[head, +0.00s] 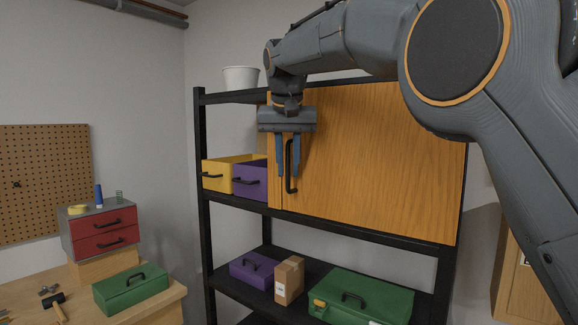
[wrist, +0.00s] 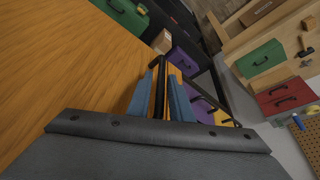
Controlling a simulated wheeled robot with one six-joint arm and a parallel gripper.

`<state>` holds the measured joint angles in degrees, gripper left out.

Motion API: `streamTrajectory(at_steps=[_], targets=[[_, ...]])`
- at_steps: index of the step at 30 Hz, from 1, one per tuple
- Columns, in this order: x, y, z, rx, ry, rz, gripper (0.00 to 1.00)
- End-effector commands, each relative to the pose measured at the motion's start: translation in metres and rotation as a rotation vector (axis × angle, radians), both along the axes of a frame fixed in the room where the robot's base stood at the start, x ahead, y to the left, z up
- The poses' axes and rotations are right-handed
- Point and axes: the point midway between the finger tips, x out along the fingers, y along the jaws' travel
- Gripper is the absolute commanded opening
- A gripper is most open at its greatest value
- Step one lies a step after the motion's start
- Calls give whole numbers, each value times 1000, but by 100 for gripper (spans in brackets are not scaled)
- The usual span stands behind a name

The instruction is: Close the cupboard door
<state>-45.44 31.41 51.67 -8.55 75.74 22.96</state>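The cupboard door (head: 385,165) is a large orange-brown wooden panel on the upper level of a black shelf unit. It also fills the left of the wrist view (wrist: 60,55). A black upright bar handle (head: 289,183) is near its left edge. A narrow wooden strip (head: 275,196) shows left of the door; I cannot tell how far the door stands from closed. My gripper (head: 288,172) points down at the handle, its two blue fingers apart. In the wrist view, the handle (wrist: 160,88) runs between the fingers (wrist: 162,75); contact is unclear.
A yellow bin (head: 222,172) and a purple bin (head: 248,181) stand left of the door. A purple case (head: 254,270), cardboard box (head: 289,281) and green case (head: 362,297) sit on the shelf below. A workbench (head: 158,306) stands at left.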

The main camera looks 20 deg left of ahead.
Motion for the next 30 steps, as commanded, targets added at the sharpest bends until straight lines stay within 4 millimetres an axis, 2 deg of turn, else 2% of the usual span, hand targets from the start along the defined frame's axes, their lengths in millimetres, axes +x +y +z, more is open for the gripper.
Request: streamTrajectory(at_steps=[8,21,30], targets=[[1,-4,-1,-9,3,-5,28],[-25,-8,58,-2,-1,1,28],[-30,-11,72,-3,0,1,28]])
